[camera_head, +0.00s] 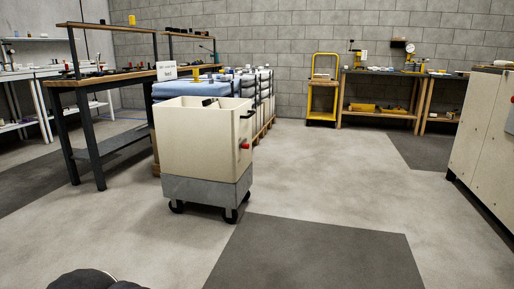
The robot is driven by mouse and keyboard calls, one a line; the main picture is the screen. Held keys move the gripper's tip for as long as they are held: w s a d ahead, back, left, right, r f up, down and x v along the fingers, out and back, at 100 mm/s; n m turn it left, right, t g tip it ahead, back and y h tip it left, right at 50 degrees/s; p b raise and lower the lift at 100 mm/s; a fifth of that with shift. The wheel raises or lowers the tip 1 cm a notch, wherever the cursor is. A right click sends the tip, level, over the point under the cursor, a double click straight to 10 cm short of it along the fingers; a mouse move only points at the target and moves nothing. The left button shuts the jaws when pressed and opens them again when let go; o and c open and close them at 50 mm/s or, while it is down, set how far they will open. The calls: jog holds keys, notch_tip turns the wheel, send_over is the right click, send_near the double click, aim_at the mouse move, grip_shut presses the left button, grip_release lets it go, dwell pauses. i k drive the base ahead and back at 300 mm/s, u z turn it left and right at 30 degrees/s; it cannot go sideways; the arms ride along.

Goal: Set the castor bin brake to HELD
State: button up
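The castor bin (190,145), a cream open-topped box on a grey lower section, stands upright on dark castors in the centre left of the head view. A small red part (244,146) sticks out of its right side; it may be the brake control, but no HELD marking or setting can be read. A black handle (247,114) is on the same side, above the red part. Something dark lies inside the bin near its top. My gripper cannot be made out in this view; only dark rounded shapes show at the bottom left edge.
A dark-framed workbench (110,78) stands left of the bin, and wrapped pallet loads (255,92) stand behind it. A yellow trolley (322,95) is at the back wall. A cream cabinet (485,125) bounds the right. The floor in front and right of the bin is clear.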

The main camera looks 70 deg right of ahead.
aim_at(243, 146)
jog(key=k, duration=1.1)
jog(key=z, duration=1.75)
jog(key=i, duration=0.55)
jog(key=k, duration=0.65)
jog(key=z, duration=0.35)
jog(key=i, duration=1.7)
jog(key=u, duration=0.55)
